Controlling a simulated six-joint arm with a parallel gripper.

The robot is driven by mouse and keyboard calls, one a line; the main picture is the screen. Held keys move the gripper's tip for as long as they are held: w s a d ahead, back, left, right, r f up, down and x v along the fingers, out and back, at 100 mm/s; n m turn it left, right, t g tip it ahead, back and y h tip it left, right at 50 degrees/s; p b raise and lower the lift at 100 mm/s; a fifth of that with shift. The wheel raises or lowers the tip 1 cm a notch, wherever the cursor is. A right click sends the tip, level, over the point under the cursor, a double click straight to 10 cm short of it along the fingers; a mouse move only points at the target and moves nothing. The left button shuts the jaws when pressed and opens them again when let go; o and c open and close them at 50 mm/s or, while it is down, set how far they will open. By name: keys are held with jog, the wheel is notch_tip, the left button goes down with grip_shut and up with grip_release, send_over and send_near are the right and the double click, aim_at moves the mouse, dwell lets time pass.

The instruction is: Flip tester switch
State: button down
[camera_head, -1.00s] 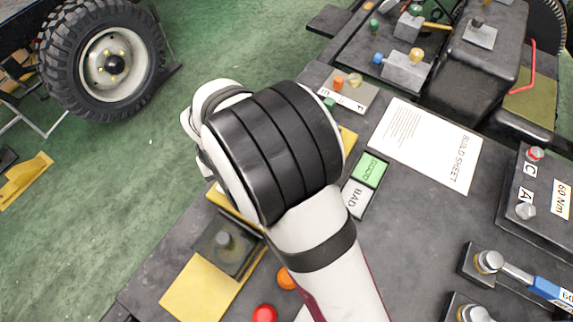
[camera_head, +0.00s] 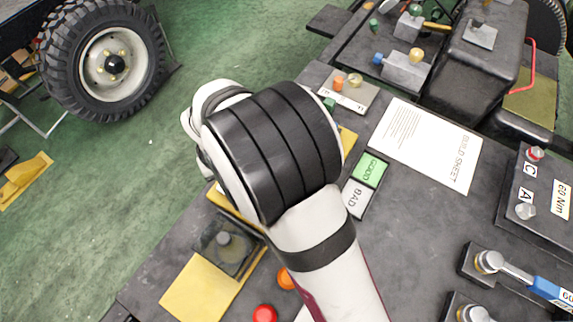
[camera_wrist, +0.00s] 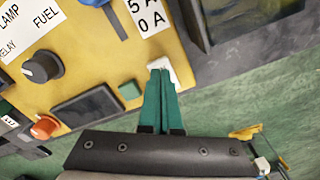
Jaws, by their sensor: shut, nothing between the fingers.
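The tester is a yellow panel (camera_wrist: 100,75) in the wrist view. It bears a black knob (camera_wrist: 42,67), a green button (camera_wrist: 129,90), a dark display (camera_wrist: 86,110) and an orange knob (camera_wrist: 44,127). A small whitish piece (camera_wrist: 174,70), perhaps the switch, sits at the panel's edge. My gripper (camera_wrist: 160,73) is shut and empty, its green fingertips at this piece and partly covering it. I cannot tell whether they touch it or which way it is set. In the head view my arm hides most of the tester and the gripper.
A green GOOD tile (camera_head: 370,169) and a pale BAD tile (camera_head: 357,199) lie beside my arm. A build sheet (camera_head: 425,144) lies on the dark bench (camera_head: 410,235). A blue-handled wrench (camera_head: 530,280) is at the right. A wheel (camera_head: 103,63) and green floor are at the left.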

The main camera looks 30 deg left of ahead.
jog(key=shift+f, duration=0.9)
dwell(0.3)
jog(key=shift+r, duration=3.5)
jog(key=w+d+r+m, duration=0.3)
jog(key=d+r+m, duration=0.15)
jog(key=d, duration=0.45)
jog(key=w+d+r+m, duration=0.3)
jog(key=d+r, duration=0.2)
jog(key=d, duration=0.5)
jog(key=s+d+m+y, duration=0.1)
jog(key=s+d+m, duration=0.4)
jog(key=d, duration=0.2)
jog(key=s+d+r+m, duration=0.1)
jog(key=s+d+m, duration=0.4)
jog(key=d, duration=0.3)
jog(key=shift+s+d+y, duration=0.2)
jog(key=shift+y, duration=0.2)
